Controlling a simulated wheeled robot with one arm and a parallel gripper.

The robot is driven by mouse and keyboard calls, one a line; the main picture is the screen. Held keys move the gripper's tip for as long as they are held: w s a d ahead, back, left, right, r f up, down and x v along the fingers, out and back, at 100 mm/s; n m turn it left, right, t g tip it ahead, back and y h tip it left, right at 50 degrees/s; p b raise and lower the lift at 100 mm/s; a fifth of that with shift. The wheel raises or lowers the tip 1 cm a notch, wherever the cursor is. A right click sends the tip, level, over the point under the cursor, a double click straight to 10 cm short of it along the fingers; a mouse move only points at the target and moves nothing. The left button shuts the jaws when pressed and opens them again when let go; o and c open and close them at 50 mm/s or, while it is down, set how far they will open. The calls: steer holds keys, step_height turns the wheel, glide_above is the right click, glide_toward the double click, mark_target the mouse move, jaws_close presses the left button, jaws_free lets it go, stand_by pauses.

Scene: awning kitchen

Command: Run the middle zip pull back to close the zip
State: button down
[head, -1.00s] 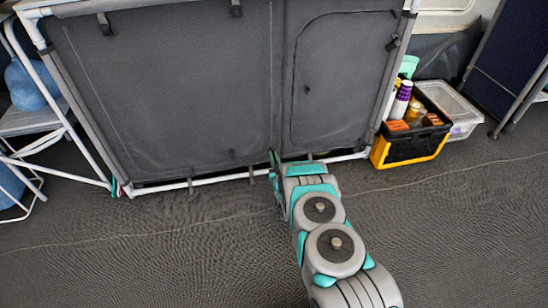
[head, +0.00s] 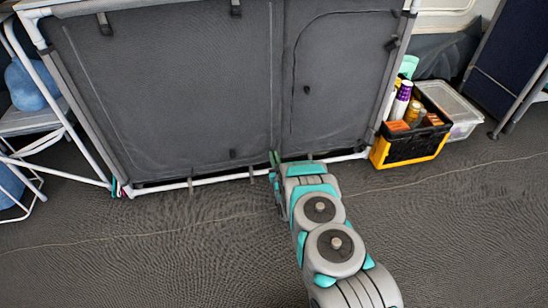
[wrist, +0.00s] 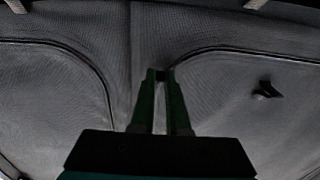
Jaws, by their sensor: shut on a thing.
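The grey fabric cupboard front (head: 180,85) stands ahead, with curved zip lines on its panels. My gripper (wrist: 159,75) is shut on the small dark middle zip pull (wrist: 160,76), which is mostly hidden between the fingertips. In the head view my gripper (head: 274,158) is low at the cupboard's middle, by the seam between the panels. The zip line (wrist: 215,48) runs from the fingertips to the right in the wrist view.
A white frame rail (head: 160,186) runs along the cupboard's bottom edge. A black and yellow crate (head: 410,151) with bottles and a clear lidded box (head: 455,105) stand to the right. A white rack (head: 70,125) is at the left. The grey floor in front is clear.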

steer(key=shift+f+b, duration=0.8)
steer(key=shift+f, duration=1.6)
steer(key=c, duration=0.9)
jaws_free()
steer(key=shift+s+d, duration=0.1)
steer(key=shift+s, duration=0.05)
steer(key=v, duration=0.7)
steer(key=shift+s+p, duration=0.25)
steer(key=shift+p, duration=0.05)
